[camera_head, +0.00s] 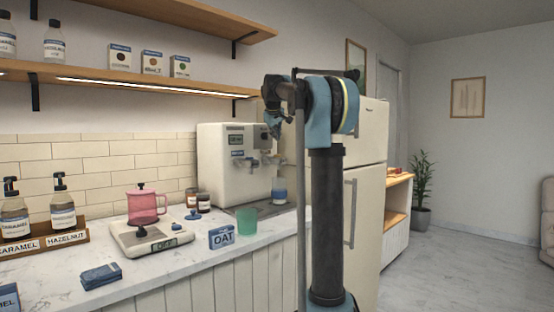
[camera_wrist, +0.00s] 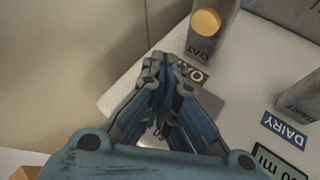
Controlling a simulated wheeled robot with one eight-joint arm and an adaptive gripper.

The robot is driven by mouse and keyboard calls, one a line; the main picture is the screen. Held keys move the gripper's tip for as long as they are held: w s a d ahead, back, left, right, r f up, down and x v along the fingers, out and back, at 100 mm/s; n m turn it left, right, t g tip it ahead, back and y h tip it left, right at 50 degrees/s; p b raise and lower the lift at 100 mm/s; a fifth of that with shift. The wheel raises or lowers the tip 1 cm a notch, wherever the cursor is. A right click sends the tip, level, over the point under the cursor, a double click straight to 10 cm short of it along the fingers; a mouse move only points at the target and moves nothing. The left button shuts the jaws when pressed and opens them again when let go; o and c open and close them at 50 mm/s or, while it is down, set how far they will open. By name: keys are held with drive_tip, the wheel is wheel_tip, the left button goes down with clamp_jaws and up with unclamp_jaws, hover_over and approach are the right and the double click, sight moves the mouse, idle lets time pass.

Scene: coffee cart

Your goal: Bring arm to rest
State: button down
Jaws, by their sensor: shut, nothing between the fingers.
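My arm stands raised in the middle of the head view, in front of the fridge (camera_head: 370,190), its upper links folded at the top. My gripper (camera_wrist: 160,62) is in the wrist view, its blue and grey fingers drawn together with nothing between them. The fingertips appear close to a pale surface with OAT and DAIRY labels. A grey carton marked OAT (camera_wrist: 205,42) with an orange cap is just beyond and right of the tips. Contact between them cannot be told. In the head view the fingers are not clearly made out.
The counter (camera_head: 180,262) carries a coffee machine (camera_head: 228,165), a pink pitcher (camera_head: 143,206) on a scale (camera_head: 125,236), a green cup (camera_head: 246,222), an OAT card (camera_head: 221,237) and a folded blue cloth (camera_head: 101,276). Wooden shelves (camera_head: 130,80) hang above. The floor at right (camera_head: 455,265) is clear.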

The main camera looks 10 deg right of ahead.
drive_tip(key=s+f+m+g+y, duration=0.1)
drive_tip(key=s+f+m+g, duration=0.2)
drive_tip(key=s+f, duration=2.1)
drive_tip(key=s+d+f+m+g+y, duration=0.1)
drive_tip(key=s+f+m+g, duration=0.2)
drive_tip(key=s+f, duration=2.1)
drive_tip(key=s, duration=0.8)
drive_tip(key=shift+s+f+g, duration=0.25)
drive_tip(key=shift+s+g, duration=0.1)
drive_tip(key=shift+g, duration=0.05)
drive_tip(key=shift+w+f, duration=0.2)
drive_tip(key=shift+w, duration=0.3)
